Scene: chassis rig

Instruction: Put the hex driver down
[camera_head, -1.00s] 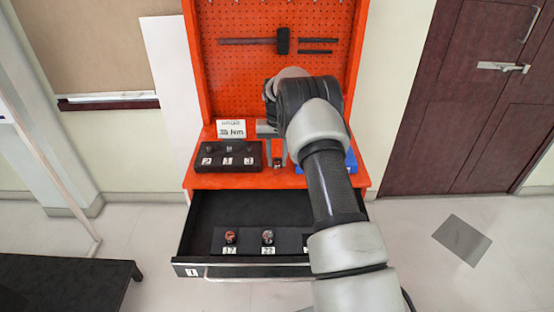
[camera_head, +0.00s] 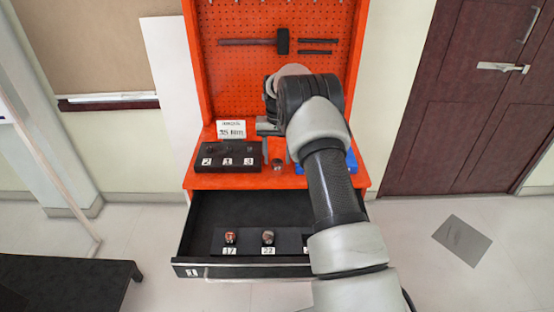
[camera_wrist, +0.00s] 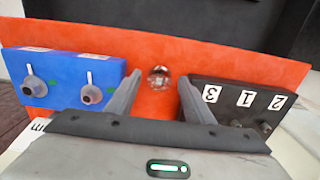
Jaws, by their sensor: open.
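A small round shiny piece, which I take for the hex driver (camera_head: 277,165), stands on the orange bench top (camera_head: 240,181) between the black holder and the blue block. In the wrist view the hex driver (camera_wrist: 160,77) shows between and just beyond my fingertips, with no finger visibly touching it. My gripper (camera_wrist: 160,90) is open and empty.
The black holder (camera_head: 215,165) with labels 2, 1, 3 is left of the hex driver. The blue block (camera_wrist: 70,68) is on its other side, mostly hidden by my arm in the head view. An open drawer (camera_head: 200,228) with sockets is below. A torque card (camera_head: 231,129) stands behind.

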